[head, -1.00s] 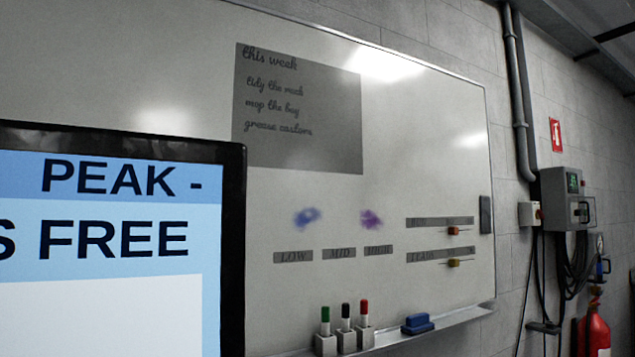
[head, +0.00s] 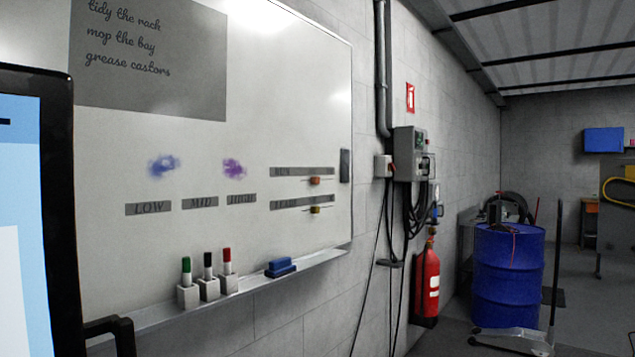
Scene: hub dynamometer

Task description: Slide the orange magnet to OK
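The orange magnet (head: 315,181) sits on a thin line under the upper grey label strip (head: 290,171), near the right side of the whiteboard (head: 240,110). The strip's lettering is too small to read surely, and I cannot make out an OK mark. A yellowish magnet (head: 315,210) sits on a similar line under the lower strip (head: 290,204). My gripper is not in view.
A screen (head: 30,220) blocks the left edge. The board's tray (head: 230,293) holds green, black and red markers and a blue eraser (head: 280,267). A red extinguisher (head: 427,285), blue drum (head: 508,275) and trolley (head: 515,338) stand to the right.

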